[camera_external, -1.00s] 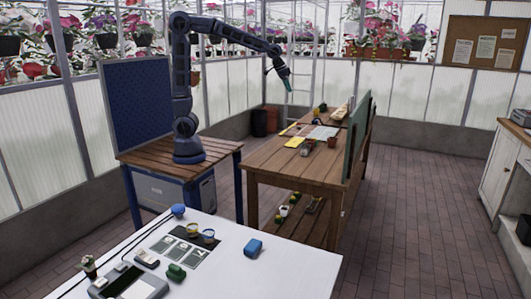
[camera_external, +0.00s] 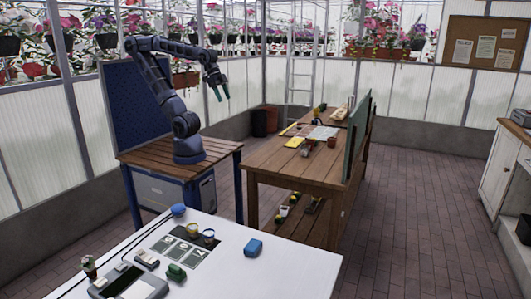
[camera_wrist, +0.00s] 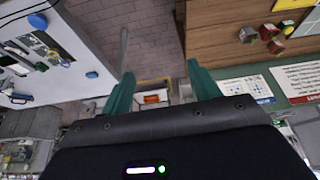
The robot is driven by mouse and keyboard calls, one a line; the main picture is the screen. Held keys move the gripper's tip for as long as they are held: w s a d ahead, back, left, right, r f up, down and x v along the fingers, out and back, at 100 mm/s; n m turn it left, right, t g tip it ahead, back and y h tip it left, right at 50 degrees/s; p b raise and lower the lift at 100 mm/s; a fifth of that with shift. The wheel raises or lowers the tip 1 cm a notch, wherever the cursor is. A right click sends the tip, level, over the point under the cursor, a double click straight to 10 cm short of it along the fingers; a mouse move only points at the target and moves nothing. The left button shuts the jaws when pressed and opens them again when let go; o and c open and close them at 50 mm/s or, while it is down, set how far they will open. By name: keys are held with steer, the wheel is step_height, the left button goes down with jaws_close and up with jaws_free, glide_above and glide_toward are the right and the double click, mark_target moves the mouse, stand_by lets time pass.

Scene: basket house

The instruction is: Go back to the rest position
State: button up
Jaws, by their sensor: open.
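My gripper (camera_external: 219,91) is open and empty in the external view, held high in the air with its fingers pointing down. It is above the gap between the small wooden table (camera_external: 135,158) that my arm stands on and the long wooden workbench (camera_external: 262,165).
The workbench carries small pots, papers and a green upright board (camera_external: 358,135). The tiled floor (camera_external: 420,210) to the right is clear. Hanging flowers line the windows behind.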

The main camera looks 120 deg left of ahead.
steer(key=shift+s+d+f, duration=0.3)
steer(key=shift+s, duration=0.25)
steer(key=shift+s+d+f, duration=0.25)
steer(key=shift+s, duration=0.25)
